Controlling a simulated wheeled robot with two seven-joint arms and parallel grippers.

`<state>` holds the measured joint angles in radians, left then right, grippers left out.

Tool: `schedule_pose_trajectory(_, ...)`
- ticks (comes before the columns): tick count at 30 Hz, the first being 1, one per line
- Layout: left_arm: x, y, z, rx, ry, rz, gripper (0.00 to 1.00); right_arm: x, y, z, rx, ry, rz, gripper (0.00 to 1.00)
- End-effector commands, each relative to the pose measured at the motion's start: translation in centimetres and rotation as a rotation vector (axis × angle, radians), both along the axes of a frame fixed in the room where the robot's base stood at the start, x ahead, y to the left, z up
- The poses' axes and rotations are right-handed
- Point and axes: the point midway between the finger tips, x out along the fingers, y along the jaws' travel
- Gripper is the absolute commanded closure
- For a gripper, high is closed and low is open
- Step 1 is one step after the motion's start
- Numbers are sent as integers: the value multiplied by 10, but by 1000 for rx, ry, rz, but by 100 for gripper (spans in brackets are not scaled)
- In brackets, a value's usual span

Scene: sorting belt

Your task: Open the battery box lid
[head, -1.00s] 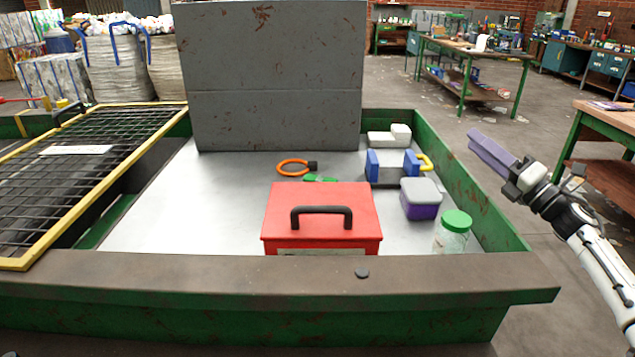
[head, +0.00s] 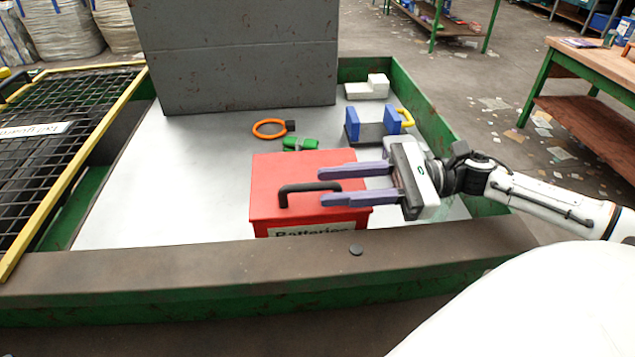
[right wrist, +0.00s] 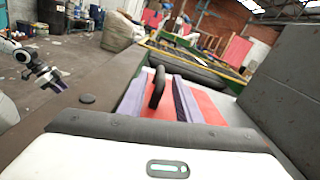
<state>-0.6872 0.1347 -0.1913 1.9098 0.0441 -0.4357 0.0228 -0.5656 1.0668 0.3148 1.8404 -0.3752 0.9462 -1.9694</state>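The red battery box (head: 268,172) stands on the pale belt near the front rim, its lid closed. Its black handle (head: 296,188) stands up from the lid. My right gripper (head: 320,187) comes in from the right, open, with its purple fingers over the lid and the handle's right end between them. In the right wrist view the handle (right wrist: 157,88) shows between the two spread fingers; I cannot tell whether they touch it. My left gripper (right wrist: 60,84) shows small at the left of the right wrist view, its opening unclear. The "Batteries" label (head: 310,234) is partly hidden.
A green-and-black item (head: 300,144) and an orange ring (head: 268,128) lie behind the box. A blue-and-grey item (head: 375,130) and a white block (head: 368,88) stand at the back right. A grey panel (head: 235,55) rises behind. The brown rim (head: 180,265) runs in front.

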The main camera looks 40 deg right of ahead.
Motion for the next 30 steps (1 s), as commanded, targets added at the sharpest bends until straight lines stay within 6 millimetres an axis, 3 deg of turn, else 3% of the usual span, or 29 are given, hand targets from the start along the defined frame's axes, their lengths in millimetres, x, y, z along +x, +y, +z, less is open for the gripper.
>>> schedule_pose_trajectory(7, 0, 0, -1, 1, 0, 0, 69, 16, 26, 1, 0, -2, 0, 69)
schedule_pose_trajectory(19, 1, 1, -1, 2, 0, 1, 69, 19, 31, 0, -1, 0, -2, 69)
schedule_pose_trajectory(24, 1, 1, -1, 2, 0, 1, 69, 19, 30, 0, 0, 1, -3, 98)
schedule_pose_trajectory(30, 1, 1, -1, 2, 0, 1, 69, 19, 30, 0, 0, 0, -3, 100)
